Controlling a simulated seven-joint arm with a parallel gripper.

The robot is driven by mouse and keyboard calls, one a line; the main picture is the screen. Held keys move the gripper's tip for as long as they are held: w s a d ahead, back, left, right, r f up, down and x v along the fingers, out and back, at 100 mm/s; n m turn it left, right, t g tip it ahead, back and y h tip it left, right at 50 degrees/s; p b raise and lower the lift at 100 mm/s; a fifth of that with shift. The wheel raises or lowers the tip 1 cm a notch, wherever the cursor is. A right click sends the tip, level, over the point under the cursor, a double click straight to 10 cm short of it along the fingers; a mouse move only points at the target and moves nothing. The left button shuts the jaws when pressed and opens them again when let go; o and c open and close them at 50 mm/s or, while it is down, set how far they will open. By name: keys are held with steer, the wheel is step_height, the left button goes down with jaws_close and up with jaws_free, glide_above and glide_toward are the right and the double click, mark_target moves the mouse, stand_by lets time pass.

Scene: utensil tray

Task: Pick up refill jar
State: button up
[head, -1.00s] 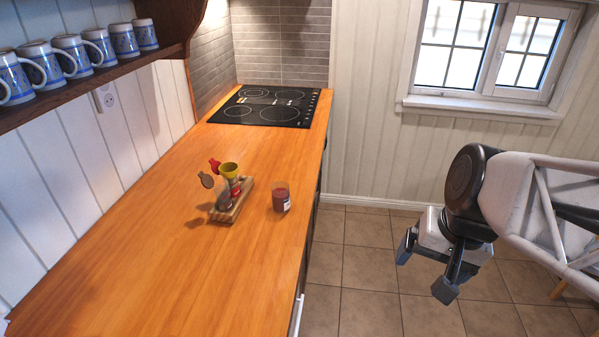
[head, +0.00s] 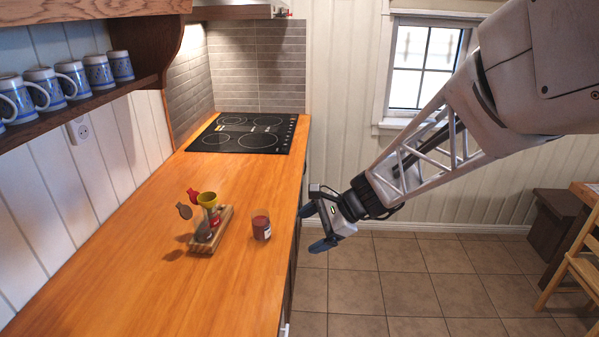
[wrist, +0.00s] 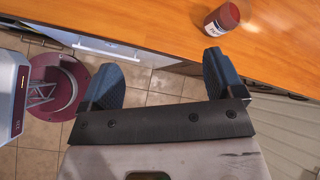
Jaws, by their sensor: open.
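The refill jar (head: 261,227), a small clear jar with dark red contents and a pale label, stands on the wooden counter near its right edge. In the wrist view the jar (wrist: 221,20) shows at the top, past the right fingertip, with its reddish top facing the camera. My gripper (head: 314,228) is to the right of the jar, beyond the counter edge over the floor. Its two blue fingers are open and empty, apart from the jar. In the wrist view the open gripper (wrist: 162,68) has floor and the counter front between its fingers.
A black cooktop (head: 245,134) lies farther back. Blue-patterned mugs (head: 97,73) line the left shelf. The front counter is clear.

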mark_target(262, 226)
steer(key=w+a+f+m+y, duration=0.1)
steer(key=w+a+f+m, duration=0.1)
steer(key=w+f, duration=0.1)
steer(key=w+a+f+m+t+y, duration=0.1)
steer(key=w+a+f+m, duration=0.1)
steer(key=w, duration=0.3)
steer(key=w+a+f+m+t+y, duration=0.1)
steer(key=w+a+f+m, duration=0.2)
steer(key=w+a, duration=0.1)
steer(key=shift+w+f+m, duration=0.15)
steer(key=shift+f+m, duration=0.15)
steer(key=shift+m, duration=0.1)
steer(key=shift+a, duration=0.1)
steer(key=shift+x, duration=1.2)
steer(key=shift+x, duration=2.6)
steer(key=shift+r, duration=0.1)
steer(key=c, duration=1.1)
